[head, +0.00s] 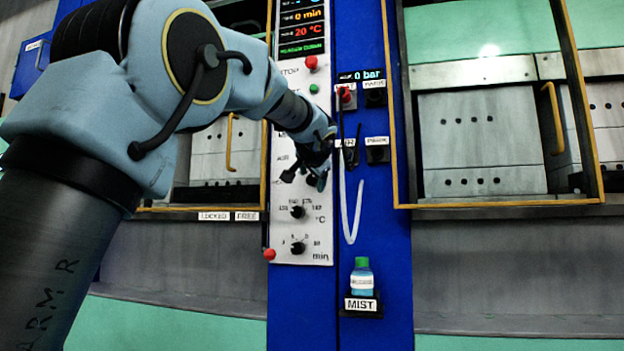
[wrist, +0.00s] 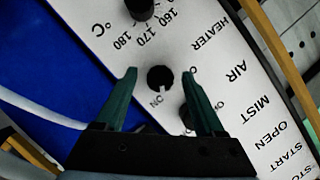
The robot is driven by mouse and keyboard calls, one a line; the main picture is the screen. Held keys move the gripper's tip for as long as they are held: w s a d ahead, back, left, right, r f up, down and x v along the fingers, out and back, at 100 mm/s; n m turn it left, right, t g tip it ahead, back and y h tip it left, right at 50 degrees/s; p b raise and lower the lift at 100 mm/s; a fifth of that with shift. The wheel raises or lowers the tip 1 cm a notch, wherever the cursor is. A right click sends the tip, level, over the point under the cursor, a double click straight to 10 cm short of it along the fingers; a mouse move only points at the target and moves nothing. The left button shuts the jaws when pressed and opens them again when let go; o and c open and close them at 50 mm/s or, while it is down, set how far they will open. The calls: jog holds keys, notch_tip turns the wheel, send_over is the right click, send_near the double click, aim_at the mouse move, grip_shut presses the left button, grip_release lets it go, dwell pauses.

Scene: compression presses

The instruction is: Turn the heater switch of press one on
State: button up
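The heater switch (wrist: 160,78) is a small black knob on the white control panel (wrist: 262,100), level with the HEATER label (wrist: 210,38). ON is printed beside it, and an off mark is partly hidden by a finger. A pale mark on the knob's lower side seems to face ON, but I cannot tell its setting surely. My gripper (wrist: 159,76) is open, with its green fingertips on either side of the knob; contact is unclear. In the head view my gripper (head: 312,178) is in front of the panel and hides the switch.
Another knob (wrist: 187,117), level with AIR, is partly behind the right finger. The temperature knob (wrist: 140,8) lies just beyond the fingertips.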

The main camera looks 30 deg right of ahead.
jog(key=shift+s, duration=0.1)
jog(key=b+v, duration=0.2)
jog(key=v, duration=0.8)
jog(key=shift+s+a, duration=0.15)
jog(key=shift+s, duration=0.1)
jog(key=shift+r, duration=0.15)
jog(key=w+a+f+n+g+y, duration=0.2)
jog(key=w+a+f+g+y, duration=0.15)
jog(key=a+f, duration=0.8)
jog(key=w+a+f+n+g+y, duration=0.2)
jog(key=w+a+f+n, duration=0.3)
jog(key=f, duration=1.2)
jog(key=s+a+f+n+g, duration=0.1)
jog(key=s+a+f+g, duration=0.3)
jog(key=a+f, duration=0.9)
jog(key=s+a+f+n+g, duration=0.2)
jog(key=s+a+f+n, duration=0.4)
jog(key=s+a+f, duration=0.7)
notch_tip(320, 180, up, 30)
jog(key=d+p, duration=0.2)
jog(key=p, duration=2.6)
jog(key=shift+s+d+f+y+p, duration=0.25)
jog(key=shift+s+y+p, duration=0.1)
jog(key=shift+s+y, duration=0.1)
